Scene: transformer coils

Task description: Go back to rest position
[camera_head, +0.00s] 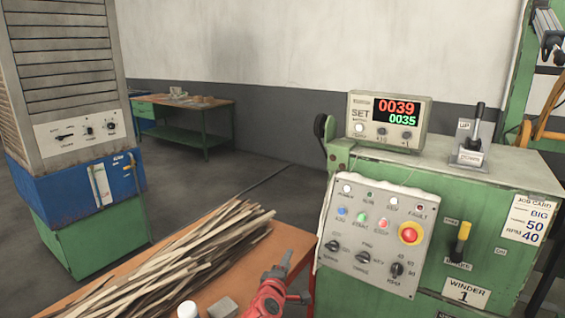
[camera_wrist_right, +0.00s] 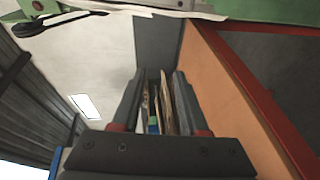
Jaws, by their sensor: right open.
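My right gripper (camera_head: 288,280) shows at the bottom of the head view, with its red arm coming up from the lower edge. It is over the right side of the orange table, just left of the winder's control panel (camera_head: 375,235), and apart from the panel. In the right wrist view the two dark fingers of my right gripper (camera_wrist_right: 160,82) stand apart. Wooden strips show between them in the background, and nothing is clearly held. My left gripper is not in view.
The orange table (camera_head: 285,243) carries a pile of wooden strips (camera_head: 180,260), a grey block (camera_head: 223,307) and a white cap (camera_head: 187,310). A cabinet (camera_head: 75,120) stands left.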

